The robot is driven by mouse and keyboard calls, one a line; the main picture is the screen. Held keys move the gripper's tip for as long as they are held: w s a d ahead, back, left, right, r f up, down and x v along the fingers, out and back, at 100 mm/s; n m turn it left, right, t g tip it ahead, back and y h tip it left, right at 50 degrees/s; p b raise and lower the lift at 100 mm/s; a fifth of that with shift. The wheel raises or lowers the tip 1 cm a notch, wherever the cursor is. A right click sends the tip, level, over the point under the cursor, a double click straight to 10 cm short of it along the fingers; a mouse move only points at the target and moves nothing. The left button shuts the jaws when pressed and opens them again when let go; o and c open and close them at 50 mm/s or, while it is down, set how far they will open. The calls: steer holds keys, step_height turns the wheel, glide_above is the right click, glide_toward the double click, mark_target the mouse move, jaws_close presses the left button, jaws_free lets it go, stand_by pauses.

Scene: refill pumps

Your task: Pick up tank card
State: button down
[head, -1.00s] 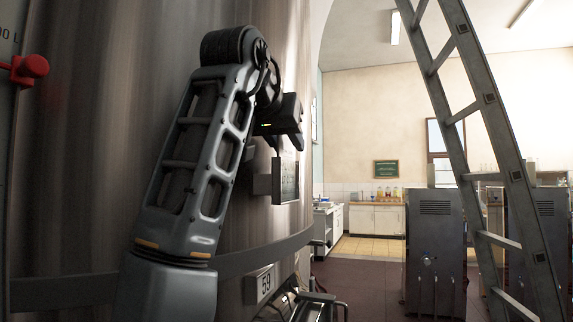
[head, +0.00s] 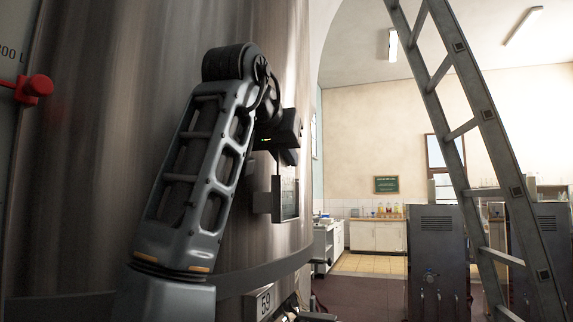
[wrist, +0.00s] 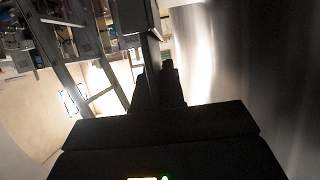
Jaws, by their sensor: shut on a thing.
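The tank card is hard to make out. In the wrist view a thin dark strip (wrist: 151,48), seen edge-on, runs up from between my fingertips and looks like the card. My gripper (head: 290,157) is dark and points down in front of the steel tank; it also shows in the wrist view (wrist: 158,78), shut on that strip. Directly below it in the head view is a dark plate-like card holder (head: 286,203) on the tank side. I cannot tell whether the card is still inside the holder.
The big steel tank (head: 110,150) fills the left, with a red knob (head: 38,86) and a "59" plate (head: 265,303). A metal ladder (head: 483,130) leans at the right. Grey cabinets (head: 437,245) stand behind it. Open floor lies between tank and cabinets.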

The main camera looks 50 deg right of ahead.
steer(key=shift+r+b, duration=0.65)
steer(key=shift+r, duration=4.05)
